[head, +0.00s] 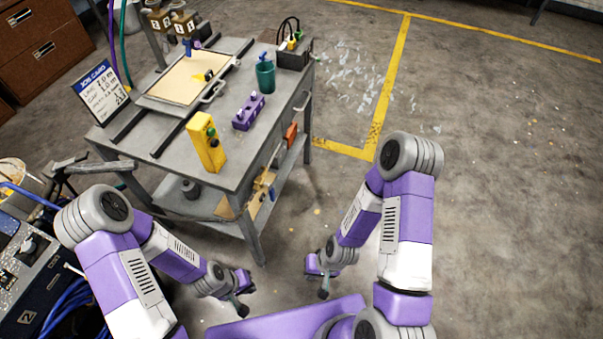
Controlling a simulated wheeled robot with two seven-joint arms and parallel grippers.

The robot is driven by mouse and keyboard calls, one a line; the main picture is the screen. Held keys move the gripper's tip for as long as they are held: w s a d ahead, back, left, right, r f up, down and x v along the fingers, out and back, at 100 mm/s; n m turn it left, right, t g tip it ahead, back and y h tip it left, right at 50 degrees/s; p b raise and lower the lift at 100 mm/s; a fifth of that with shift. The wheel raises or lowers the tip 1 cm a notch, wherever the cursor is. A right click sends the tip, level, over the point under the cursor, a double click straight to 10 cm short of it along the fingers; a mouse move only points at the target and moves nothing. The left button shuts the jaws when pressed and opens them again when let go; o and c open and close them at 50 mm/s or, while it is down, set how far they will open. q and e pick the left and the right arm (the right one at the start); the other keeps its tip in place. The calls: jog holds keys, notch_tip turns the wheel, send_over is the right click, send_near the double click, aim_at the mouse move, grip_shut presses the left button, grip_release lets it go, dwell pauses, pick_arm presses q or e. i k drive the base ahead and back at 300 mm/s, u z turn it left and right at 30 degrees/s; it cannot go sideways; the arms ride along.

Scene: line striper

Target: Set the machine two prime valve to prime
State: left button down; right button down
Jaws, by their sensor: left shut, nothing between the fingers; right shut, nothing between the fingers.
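A dark machine (52,262) with a plate marked 2 (28,317) stands at the lower left edge, partly cut off and partly behind my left arm. A small light fitting (28,246) shows on its panel; I cannot tell whether it is the prime valve, or how the valve is set. My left gripper (241,304) is shut and empty, low in front of the cart and well to the right of the machine. My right gripper (323,291) is shut and empty, further right, apart from everything.
Blue hoses (70,305) lie by the machine. The floor at right is clear.

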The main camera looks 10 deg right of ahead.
aim_at(271, 191)
jog(key=z, duration=0.15)
jog(key=i, duration=0.55)
jog(key=u, duration=1.45)
jog(key=k, duration=0.85)
jog(key=z, duration=1.15)
jog(key=i, duration=0.5)
